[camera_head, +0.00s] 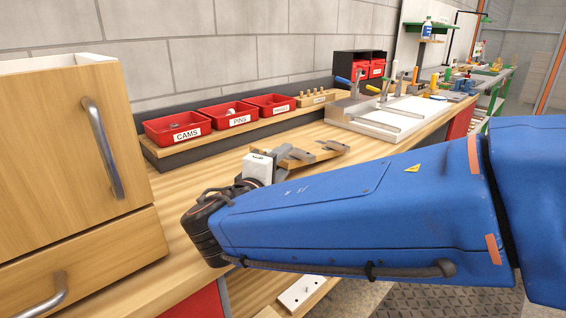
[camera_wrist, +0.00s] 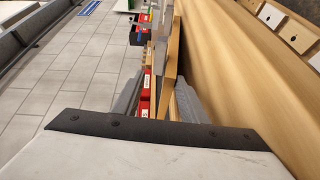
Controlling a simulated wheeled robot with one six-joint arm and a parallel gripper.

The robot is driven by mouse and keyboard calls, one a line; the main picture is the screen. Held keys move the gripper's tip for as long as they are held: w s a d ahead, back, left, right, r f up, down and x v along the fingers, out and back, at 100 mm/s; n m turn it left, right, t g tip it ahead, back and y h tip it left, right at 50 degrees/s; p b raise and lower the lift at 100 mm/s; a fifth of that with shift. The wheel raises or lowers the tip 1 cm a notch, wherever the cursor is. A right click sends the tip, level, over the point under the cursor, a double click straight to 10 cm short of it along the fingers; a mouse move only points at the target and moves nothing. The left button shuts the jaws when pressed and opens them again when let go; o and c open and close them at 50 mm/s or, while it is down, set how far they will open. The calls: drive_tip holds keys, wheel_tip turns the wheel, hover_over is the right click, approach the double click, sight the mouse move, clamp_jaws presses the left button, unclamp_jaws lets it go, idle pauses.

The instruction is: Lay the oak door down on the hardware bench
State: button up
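The oak door looks to be the flat wooden board (camera_head: 318,158) with dark grey hinge-like fittings on its upper side. It lies low over the hardware bench (camera_head: 160,262); whether it fully touches the top cannot be told. My gripper (camera_head: 277,160) is at the board's left end, partly hidden by my blue arm. In the wrist view the board (camera_wrist: 174,60) shows nearly edge-on between the grey fingers of my gripper (camera_wrist: 158,98). It is close to the right finger, and a gap shows beside the left finger, so the gripper looks open around it.
A wooden cabinet (camera_head: 50,150) with metal handles stands at the left. Red bins (camera_head: 178,128) marked CAMS and PINS sit on a rear ledge with a peg block (camera_head: 316,98). A white clamp fixture (camera_head: 392,118) stands farther right. Bare bench lies between cabinet and gripper.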

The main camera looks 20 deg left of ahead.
wheel_tip(320, 180, down, 3)
drive_tip(key=shift+r+g, duration=0.2)
drive_tip(key=shift+g, duration=0.5)
drive_tip(key=shift+s+a+r+g, duration=0.15)
drive_tip(key=shift+g, duration=0.65)
drive_tip(key=g, duration=0.3)
drive_tip(key=shift+s+r+g+h, duration=0.1)
drive_tip(key=shift+r+g+h, duration=0.2)
drive_tip(key=shift+r, duration=0.1)
drive_tip(key=shift+s+r+g, duration=0.15)
drive_tip(key=shift+r+g, duration=0.05)
drive_tip(key=shift+g, duration=1.05)
drive_tip(key=shift+s+r+g, duration=0.1)
drive_tip(key=shift+r+g, duration=0.05)
drive_tip(key=shift+g, duration=1.1)
drive_tip(key=shift+s+d+r, duration=0.1)
drive_tip(key=shift+s+r, duration=0.2)
drive_tip(key=shift+s, duration=0.5)
drive_tip(key=shift+s+d+r, duration=0.1)
drive_tip(key=shift+s+r, duration=0.2)
drive_tip(key=shift+s, duration=0.45)
drive_tip(key=o, duration=0.5)
drive_tip(key=shift+o, duration=0.2)
